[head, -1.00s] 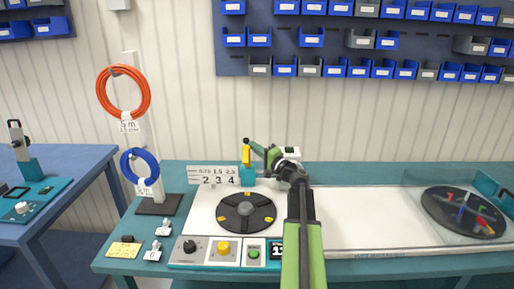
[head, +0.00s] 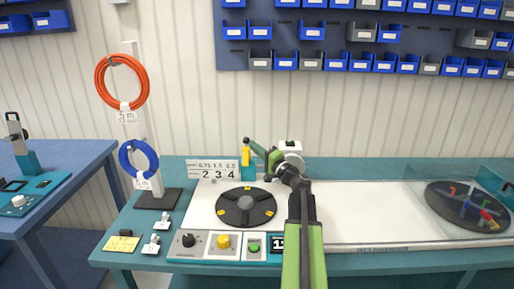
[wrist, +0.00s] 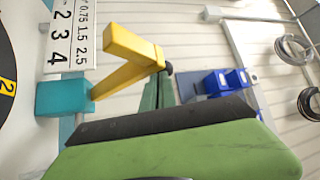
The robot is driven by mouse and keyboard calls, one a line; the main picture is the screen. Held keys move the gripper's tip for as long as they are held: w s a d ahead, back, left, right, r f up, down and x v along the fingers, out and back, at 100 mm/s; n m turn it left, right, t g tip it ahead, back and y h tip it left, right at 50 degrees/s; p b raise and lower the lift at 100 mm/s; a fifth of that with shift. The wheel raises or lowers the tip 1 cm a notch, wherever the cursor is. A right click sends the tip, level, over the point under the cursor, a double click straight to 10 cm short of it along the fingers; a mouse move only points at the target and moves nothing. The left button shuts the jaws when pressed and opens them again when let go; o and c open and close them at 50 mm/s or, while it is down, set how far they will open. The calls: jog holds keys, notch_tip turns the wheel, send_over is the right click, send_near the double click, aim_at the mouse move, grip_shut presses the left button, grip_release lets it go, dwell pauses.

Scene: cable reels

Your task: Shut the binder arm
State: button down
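The binder arm (head: 246,155) is a yellow lever on a teal block (head: 248,175), with a black knob at its top, behind the black turntable (head: 246,207). In the wrist view the yellow arm (wrist: 127,70) rises tilted from the teal block (wrist: 64,97), bent at its top, with the dark knob at its far end. My gripper (head: 256,148) is just right of the arm's upper end. Its green fingers (wrist: 158,90) look closed together and empty, close to the knob; I cannot tell whether they touch it.
A number plate (head: 212,170) stands left of the block. A panel with knobs and buttons (head: 225,246) lies in front. A stand with orange (head: 101,84) and blue coils is at the left.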

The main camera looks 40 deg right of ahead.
jog(key=shift+s+a+f+b, duration=0.45)
jog(key=shift+a+f+b, duration=0.05)
jog(key=shift+f+b, duration=0.3)
jog(key=shift+s+a+f+b, duration=0.5)
jog(key=shift+f+b, duration=0.2)
jog(key=shift+f, duration=0.1)
jog(key=shift+s+a+f+b, duration=0.2)
jog(key=shift+f+b, duration=0.3)
jog(key=shift+s+a+f+b, duration=0.15)
jog(key=shift+a+f+b, duration=0.05)
jog(key=shift+f+b, duration=0.3)
dwell(2.3)
